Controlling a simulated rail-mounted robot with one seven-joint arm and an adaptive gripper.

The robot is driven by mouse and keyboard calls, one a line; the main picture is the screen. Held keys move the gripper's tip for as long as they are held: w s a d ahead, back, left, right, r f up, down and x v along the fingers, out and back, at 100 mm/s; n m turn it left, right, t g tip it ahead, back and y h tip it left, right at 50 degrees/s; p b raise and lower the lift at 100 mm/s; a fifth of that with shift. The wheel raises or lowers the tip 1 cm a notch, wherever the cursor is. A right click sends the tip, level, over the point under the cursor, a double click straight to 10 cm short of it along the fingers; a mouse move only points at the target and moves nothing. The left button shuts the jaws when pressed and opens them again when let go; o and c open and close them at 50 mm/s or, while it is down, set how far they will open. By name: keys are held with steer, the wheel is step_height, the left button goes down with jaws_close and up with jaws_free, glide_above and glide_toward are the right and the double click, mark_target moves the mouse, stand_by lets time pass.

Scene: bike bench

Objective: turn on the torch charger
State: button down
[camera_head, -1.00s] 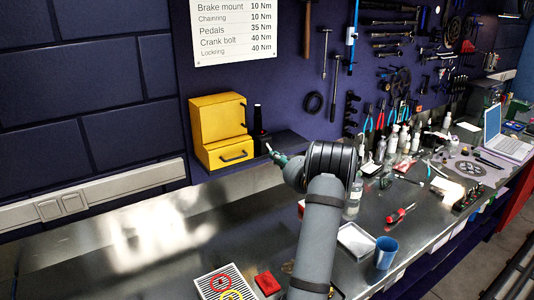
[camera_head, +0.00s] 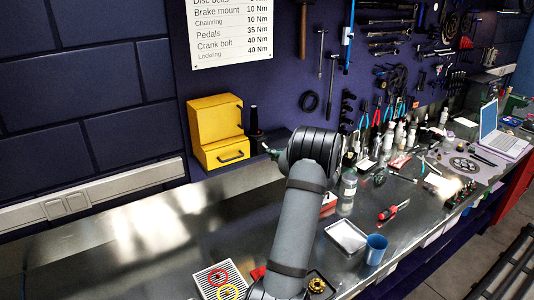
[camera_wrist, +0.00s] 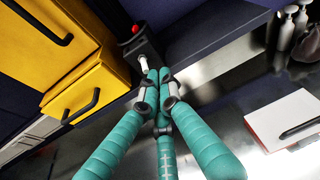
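The torch charger (camera_head: 256,136) is a dark unit beside the yellow cabinet, with a black upright torch (camera_head: 254,115) on it. In the wrist view a black housing, which looks like the charger (camera_wrist: 151,47), has a red round part (camera_wrist: 136,29) on top and a pale, short stub low on its front. My gripper (camera_wrist: 158,76) has teal fingers drawn together, with nothing visible held between them. Its tips are at or just in front of the stub; I cannot tell if they touch. In the head view my arm hides most of the gripper.
The yellow cabinet (camera_head: 216,128) with black handles stands close left of the charger. A dark shelf (camera_wrist: 205,35) lies to its right. A white pad with a pen (camera_wrist: 290,122) lies on the metal bench. Bottles, a blue cup (camera_head: 376,249) and tools occupy the bench's right side.

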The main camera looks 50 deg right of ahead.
steer(key=shift+a+r, duration=0.1)
steer(key=shift+r, duration=0.35)
steer(key=shift+s, duration=0.1)
steer(key=s+a+r+p, duration=0.2)
steer(key=s+r, duration=0.4)
steer(key=r, duration=0.1)
steer(key=shift+s+a, duration=0.3)
steer(key=shift+a, duration=0.05)
steer(key=shift+w+f, duration=0.1)
steer(key=shift+f, duration=0.05)
